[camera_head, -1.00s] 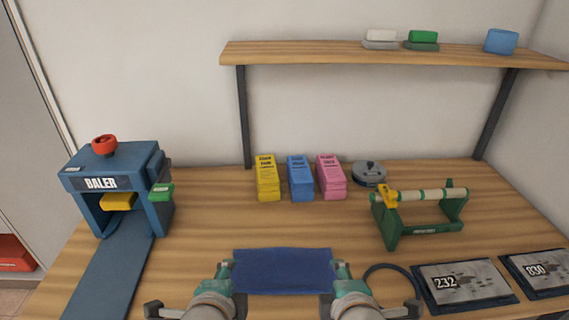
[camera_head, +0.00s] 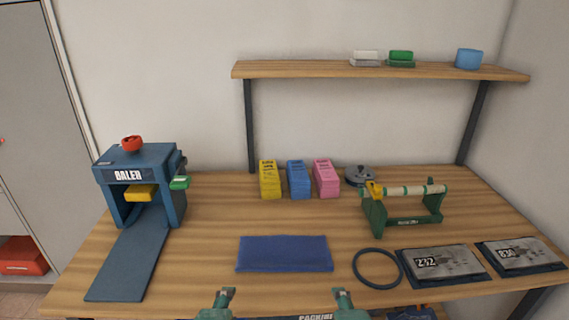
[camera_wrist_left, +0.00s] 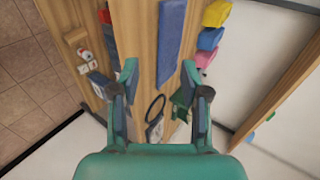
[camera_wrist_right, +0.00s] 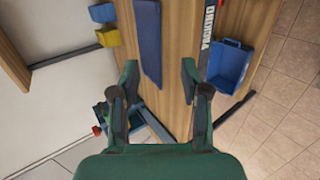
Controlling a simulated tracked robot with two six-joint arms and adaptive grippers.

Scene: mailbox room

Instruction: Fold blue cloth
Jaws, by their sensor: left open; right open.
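The blue cloth (camera_head: 285,254) lies on the front middle of the wooden table as a flat, wide rectangle. It looks layered, with a thick front edge. It also shows in the left wrist view (camera_wrist_left: 171,40) and in the right wrist view (camera_wrist_right: 148,40). My left gripper (camera_head: 225,297) is open and empty, in front of the cloth's left part and apart from it. My right gripper (camera_head: 343,297) is open and empty, in front of the cloth's right end and apart from it.
A blue baler (camera_head: 140,185) stands at the left. Yellow, blue (camera_head: 299,180) and pink stacks stand behind the cloth. A dark ring (camera_head: 377,268), a green roller stand (camera_head: 402,207) and two labelled packages (camera_head: 441,264) are at the right. A shelf (camera_head: 380,69) hangs above.

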